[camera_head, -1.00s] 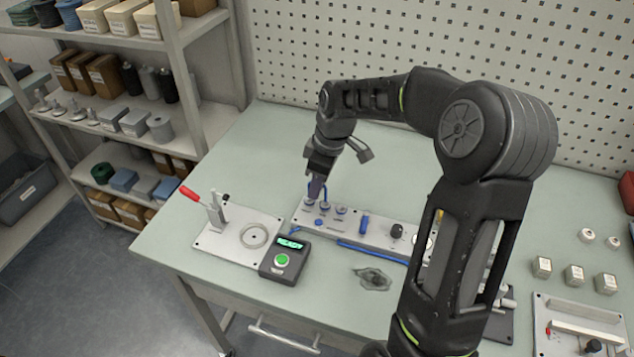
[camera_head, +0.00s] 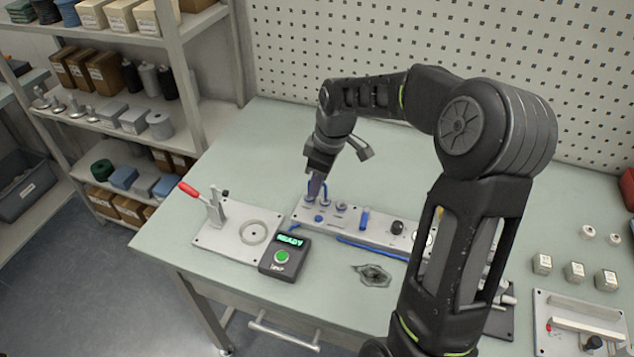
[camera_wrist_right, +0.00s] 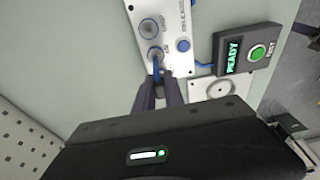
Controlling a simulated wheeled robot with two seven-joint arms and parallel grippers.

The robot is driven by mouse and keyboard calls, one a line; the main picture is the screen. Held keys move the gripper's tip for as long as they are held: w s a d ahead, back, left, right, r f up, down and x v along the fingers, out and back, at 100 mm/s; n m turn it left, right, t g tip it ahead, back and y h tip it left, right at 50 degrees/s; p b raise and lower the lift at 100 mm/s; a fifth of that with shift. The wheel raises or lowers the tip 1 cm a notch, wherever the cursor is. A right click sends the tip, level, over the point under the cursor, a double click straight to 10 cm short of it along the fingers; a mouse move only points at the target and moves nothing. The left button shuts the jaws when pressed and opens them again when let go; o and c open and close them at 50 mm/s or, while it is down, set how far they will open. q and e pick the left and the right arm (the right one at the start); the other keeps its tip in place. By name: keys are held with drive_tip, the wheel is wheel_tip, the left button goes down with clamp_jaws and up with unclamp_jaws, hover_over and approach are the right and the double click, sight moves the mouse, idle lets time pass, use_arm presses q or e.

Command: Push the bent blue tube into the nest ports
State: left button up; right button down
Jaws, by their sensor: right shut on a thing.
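The nest (camera_head: 346,229) is a long light-grey plate on the table, with round ports near its left end. The bent blue tube (camera_head: 326,190) stands up at these ports, partly hidden by my right gripper (camera_head: 314,192). The right gripper points down and is shut on the tube. In the right wrist view, the fingers (camera_wrist_right: 161,92) close on the blue tube (camera_wrist_right: 157,66), which meets a port ring on the nest (camera_wrist_right: 172,32). How deep the tube sits in the ports cannot be told. My left gripper is not in view.
A control box (camera_head: 285,257) reading READY and a plate with a red-handled clamp (camera_head: 212,204) stand to the left. A blue strip (camera_head: 372,250) lies along the nest's front, with a grey crumpled patch (camera_head: 373,276) nearby. Small labelled blocks (camera_head: 574,271) stand at the right.

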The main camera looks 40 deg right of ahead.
drive_tip(key=shift+f+b, duration=0.75)
drive_tip(key=shift+f, duration=0.2)
idle(0.5)
drive_tip(key=c, duration=1.3)
unclamp_jaws()
drive_tip(key=shift+c, duration=0.2)
drive_tip(key=shift+r, duration=0.3)
drive_tip(key=r, duration=0.2)
drive_tip(key=s+r, duration=0.1)
drive_tip(key=r, duration=0.4)
drive_tip(key=shift+s+d+r+b, duration=0.1)
drive_tip(key=shift+s+d+b, duration=0.05)
drive_tip(key=shift+d+b, duration=0.25)
